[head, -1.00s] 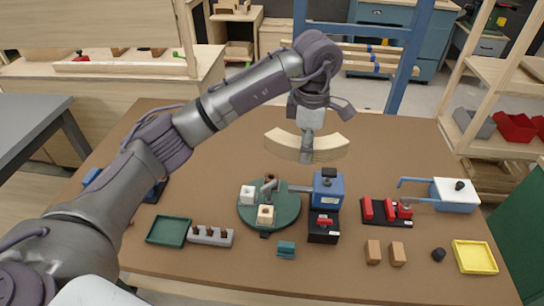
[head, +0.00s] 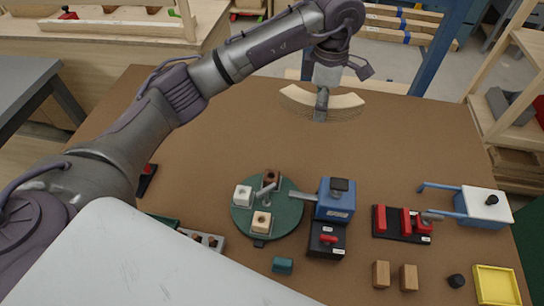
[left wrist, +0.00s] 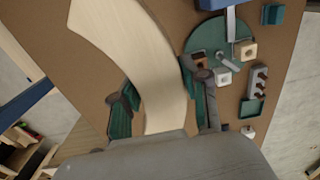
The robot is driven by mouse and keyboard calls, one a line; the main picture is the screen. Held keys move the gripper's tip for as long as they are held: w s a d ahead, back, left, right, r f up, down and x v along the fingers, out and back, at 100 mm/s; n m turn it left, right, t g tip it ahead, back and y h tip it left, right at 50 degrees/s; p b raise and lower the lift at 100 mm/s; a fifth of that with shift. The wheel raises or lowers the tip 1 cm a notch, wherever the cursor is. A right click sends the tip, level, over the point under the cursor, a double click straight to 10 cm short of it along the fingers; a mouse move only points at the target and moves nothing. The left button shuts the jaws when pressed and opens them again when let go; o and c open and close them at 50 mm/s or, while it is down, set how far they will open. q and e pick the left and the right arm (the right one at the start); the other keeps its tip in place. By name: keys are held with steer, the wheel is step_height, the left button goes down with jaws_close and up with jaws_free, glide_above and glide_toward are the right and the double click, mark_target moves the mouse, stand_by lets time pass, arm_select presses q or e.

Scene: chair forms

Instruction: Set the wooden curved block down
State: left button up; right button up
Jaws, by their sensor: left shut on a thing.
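The wooden curved block (head: 298,97) is a pale, arc-shaped piece with a ribbed or layered lower side in the head view. My left gripper (head: 321,112) is shut on it near its middle, over the far part of the brown table (head: 200,130). In the left wrist view the curved block (left wrist: 130,45) runs between the two green-padded fingers of my left gripper (left wrist: 155,100). I cannot tell whether the block touches the table. My right gripper is not in view.
A green round turntable (head: 290,212) with small blocks and a blue machine (head: 336,197) stand mid-table. To the right are red clamps (head: 405,222), a white-topped blue box (head: 487,203) and a yellow tray (head: 496,284). The table's far left is clear.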

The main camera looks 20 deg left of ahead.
arm_select(q)
step_height(320, 180, down, 5)
steer(key=s+b, duration=0.1)
steer(key=p, duration=0.2)
glide_above(270, 164)
step_height(270, 164, down, 13)
steer(key=shift+s+r, duration=0.1)
steer(key=shift+s, duration=0.05)
step_height(270, 164, down, 4)
steer(key=shift+r+p, duration=0.1)
steer(key=shift+p, duration=0.65)
steer(key=shift+f, duration=0.25)
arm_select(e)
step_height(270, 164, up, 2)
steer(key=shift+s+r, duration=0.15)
